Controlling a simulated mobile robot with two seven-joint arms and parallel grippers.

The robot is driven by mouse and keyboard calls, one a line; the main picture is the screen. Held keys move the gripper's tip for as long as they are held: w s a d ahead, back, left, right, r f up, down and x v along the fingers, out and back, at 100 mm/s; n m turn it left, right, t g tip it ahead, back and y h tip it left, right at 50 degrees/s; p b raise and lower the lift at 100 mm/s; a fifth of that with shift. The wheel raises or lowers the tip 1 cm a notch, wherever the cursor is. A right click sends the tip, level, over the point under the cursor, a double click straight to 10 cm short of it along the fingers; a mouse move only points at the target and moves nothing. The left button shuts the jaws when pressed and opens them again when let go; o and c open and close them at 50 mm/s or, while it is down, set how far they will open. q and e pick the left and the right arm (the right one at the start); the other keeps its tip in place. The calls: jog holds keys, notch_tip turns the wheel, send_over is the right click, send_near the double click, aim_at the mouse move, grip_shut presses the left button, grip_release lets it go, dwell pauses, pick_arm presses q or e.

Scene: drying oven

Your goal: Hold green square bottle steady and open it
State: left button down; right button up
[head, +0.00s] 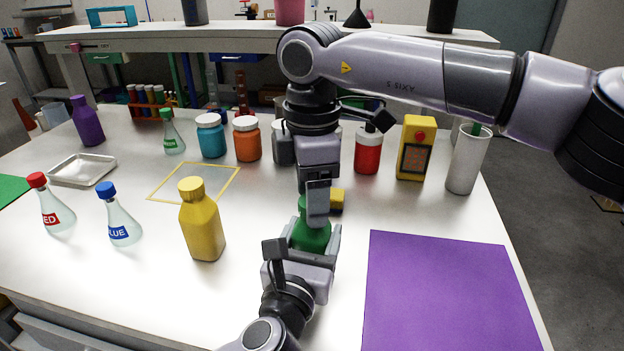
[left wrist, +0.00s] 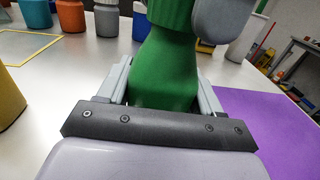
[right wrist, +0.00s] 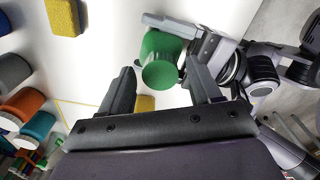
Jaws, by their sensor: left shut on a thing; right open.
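The green square bottle (head: 311,236) stands upright on the white table, partly hidden by my grippers. My left gripper (head: 303,250) is shut on its body; the left wrist view shows the green body (left wrist: 165,78) between the two fingers. My right gripper (head: 318,205) comes down from above and is open at the bottle's top. In the right wrist view, the round green cap (right wrist: 160,72) shows beyond and between the open fingers. In the left wrist view, a right finger (left wrist: 218,20) is beside the ribbed cap. Contact with the cap cannot be told.
A yellow bottle (head: 202,224) stands left of the green one, with blue (head: 119,218) and red (head: 54,206) labelled flasks farther left. A purple mat (head: 446,295) lies clear at right. Several jars, a yellow device (head: 414,148) and a white cylinder (head: 467,160) stand behind.

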jog(key=c, duration=1.1)
